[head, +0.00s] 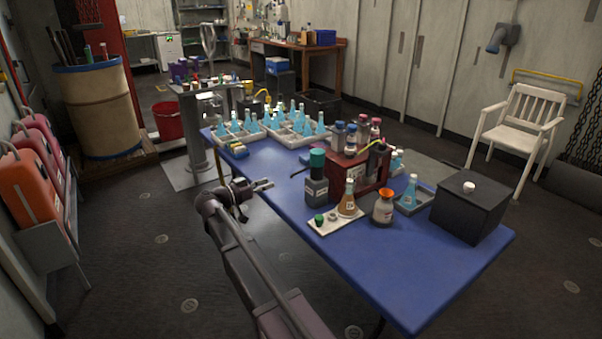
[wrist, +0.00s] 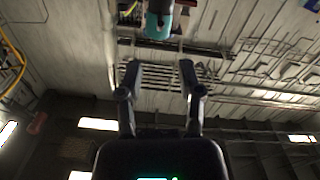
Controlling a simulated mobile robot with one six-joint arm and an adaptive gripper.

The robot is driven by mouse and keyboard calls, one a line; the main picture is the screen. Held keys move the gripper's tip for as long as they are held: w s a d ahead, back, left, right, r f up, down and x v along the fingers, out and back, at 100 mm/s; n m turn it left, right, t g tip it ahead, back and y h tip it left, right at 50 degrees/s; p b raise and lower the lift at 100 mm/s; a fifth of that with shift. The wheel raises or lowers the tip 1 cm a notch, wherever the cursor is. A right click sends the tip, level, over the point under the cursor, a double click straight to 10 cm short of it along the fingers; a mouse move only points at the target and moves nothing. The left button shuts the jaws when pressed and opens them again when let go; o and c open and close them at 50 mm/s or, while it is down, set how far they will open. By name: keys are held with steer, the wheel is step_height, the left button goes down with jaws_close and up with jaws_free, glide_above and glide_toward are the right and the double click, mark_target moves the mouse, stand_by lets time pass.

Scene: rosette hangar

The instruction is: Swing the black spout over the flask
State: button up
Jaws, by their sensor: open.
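A dark grey bottle (head: 316,191) with a teal cap (head: 317,158) stands on the blue table beside a white tray (head: 323,229). A thin dark piece, seemingly the black spout (head: 299,172), juts left from below the cap, toward my gripper. An amber conical flask (head: 347,203) stands upright on the tray, right of the bottle. My gripper (head: 268,184) is open and empty above the table's left edge, left of the bottle and apart from it. In the wrist view the teal cap (wrist: 158,24) shows at the top, beyond the open fingers. The spout is not clear there.
A round bottle with an orange top (head: 383,207), a blue flask (head: 410,194) and a black box (head: 470,207) stand to the right. Several blue flasks fill trays farther back. The table's front right is clear.

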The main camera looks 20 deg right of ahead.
mark_target(294, 174)
steer(key=x, duration=1.3)
steer(key=shift+w+d, duration=0.1)
steer(key=shift+d, duration=0.15)
jaws_close()
